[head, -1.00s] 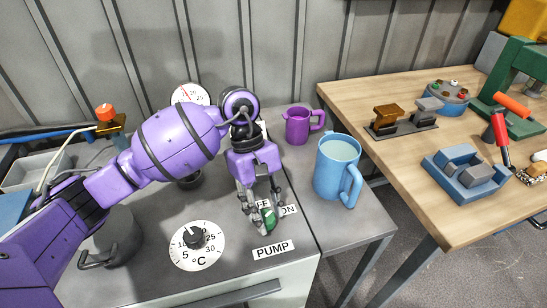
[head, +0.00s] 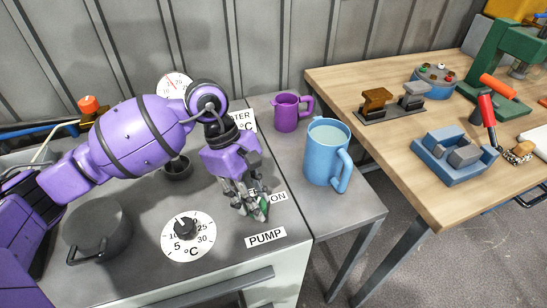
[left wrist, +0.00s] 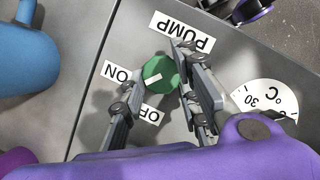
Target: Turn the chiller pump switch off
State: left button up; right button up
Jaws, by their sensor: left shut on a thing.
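The chiller's pump switch is a green round knob with a white bar, and it shows best in the left wrist view (left wrist: 160,72). The bar points between the ON label (left wrist: 122,76) and the OFF label (left wrist: 150,113), nearer to ON. The PUMP label (head: 266,237) lies in front of the knob. My left gripper (head: 256,208) points down at the panel with its fingers on both sides of the knob, shut on it. In the head view the fingers hide most of the knob and the OFF label. My right gripper is not in view.
A temperature dial (head: 186,229) sits left of the knob on the grey chiller top. A blue mug (head: 324,160) and purple jug (head: 287,112) stand to the right. A dark lidded pot (head: 97,228) stands left. A wooden bench (head: 420,175) holds tools.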

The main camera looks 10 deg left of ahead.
pick_arm(q)
jog(key=n, duration=0.1)
jog(key=n+t, duration=0.1)
jog(key=n, duration=0.1)
jog(key=shift+w+r, duration=0.1)
jog(key=shift+r, duration=0.1)
jog(key=shift+n+t, duration=0.5)
jog(key=shift+n, duration=0.3)
jog(key=shift+a+n+t, duration=0.1)
jog(key=shift+n+t, duration=0.3)
jog(key=shift+n, duration=0.6)
jog(key=shift+r+n, duration=0.1)
jog(key=shift+n, duration=0.4)
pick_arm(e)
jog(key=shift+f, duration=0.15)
pick_arm(q)
jog(key=shift+t, duration=0.3)
jog(key=o, duration=1)
jog(key=shift+c, duration=0.2)
jog(key=shift+o, duration=0.3)
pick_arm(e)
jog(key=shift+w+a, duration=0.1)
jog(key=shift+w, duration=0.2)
pick_arm(q)
jog(key=shift+f, duration=0.2)
